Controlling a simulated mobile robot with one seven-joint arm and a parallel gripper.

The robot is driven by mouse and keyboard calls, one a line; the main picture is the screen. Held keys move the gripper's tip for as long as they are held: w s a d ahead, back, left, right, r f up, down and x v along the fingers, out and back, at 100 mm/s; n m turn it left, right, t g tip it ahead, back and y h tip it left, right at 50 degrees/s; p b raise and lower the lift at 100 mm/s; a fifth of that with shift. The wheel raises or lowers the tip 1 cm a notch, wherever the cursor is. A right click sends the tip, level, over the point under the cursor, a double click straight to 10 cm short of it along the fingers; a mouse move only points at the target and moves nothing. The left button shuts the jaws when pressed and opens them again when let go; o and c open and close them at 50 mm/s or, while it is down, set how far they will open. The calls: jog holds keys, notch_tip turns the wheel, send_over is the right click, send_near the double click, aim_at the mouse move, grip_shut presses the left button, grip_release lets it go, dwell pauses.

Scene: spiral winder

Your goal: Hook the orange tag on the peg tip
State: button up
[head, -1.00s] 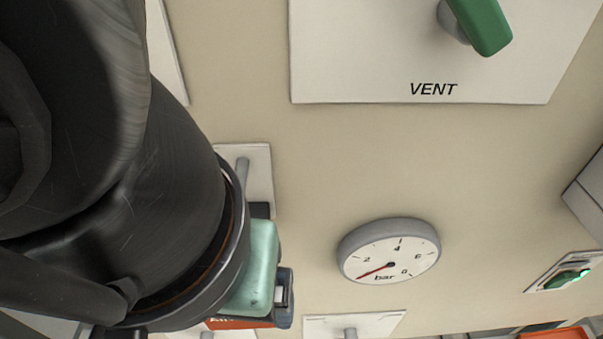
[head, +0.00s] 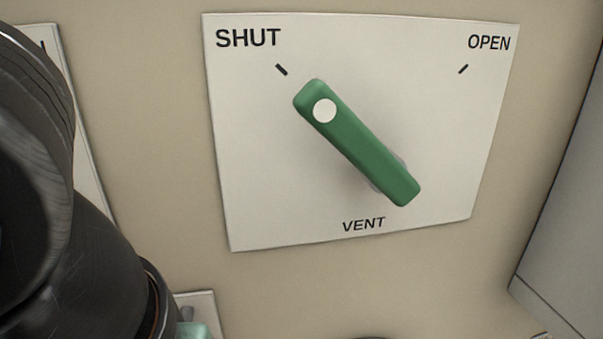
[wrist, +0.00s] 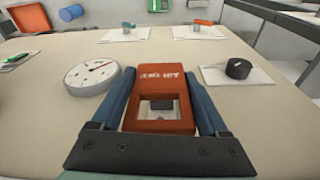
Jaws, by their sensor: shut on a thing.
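The orange tag (wrist: 163,80) is in the wrist view, between the two blue fingers of my gripper (wrist: 158,88). My gripper is shut on it. It carries white lettering, upside down in this view, and has a square opening in its nearer half. Through the opening I see a grey, peg-like end (wrist: 161,104) against a pale plate. I cannot tell whether the tag touches it or how far apart they are. In the head view only a bit of my pale green gripper body shows at the bottom edge; the tag and fingers are out of that view.
A green vent handle (head: 358,143) points to SHUT on its white plate (head: 440,100). In the wrist view a round gauge (wrist: 92,77) is to the left and a black knob (wrist: 238,68) to the right. Two plates with small teal (wrist: 128,26) and orange (wrist: 202,22) pieces lie beyond.

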jog(key=shift+w+a+f+b, duration=0.15)
jog(key=shift+w+a+b, duration=0.1)
jog(key=shift+w, duration=0.6)
jog(key=shift+w+a+f+b, duration=0.15)
jog(key=shift+w+a+f, duration=0.05)
jog(key=shift+w, duration=0.65)
jog(key=shift+w+a+f+b, duration=0.15)
jog(key=shift+w+a+b, duration=0.1)
jog(key=shift+w, duration=0.6)
jog(key=shift+w, duration=0.1)
jog(key=o, duration=1.2)
jog(key=shift+o, duration=1)
jog(key=shift+w+a+f, duration=0.15)
jog(key=shift+w+f, duration=0.05)
jog(key=shift+w, duration=0.1)
jog(key=shift+s+r, duration=0.1)
jog(key=shift+r, duration=0.05)
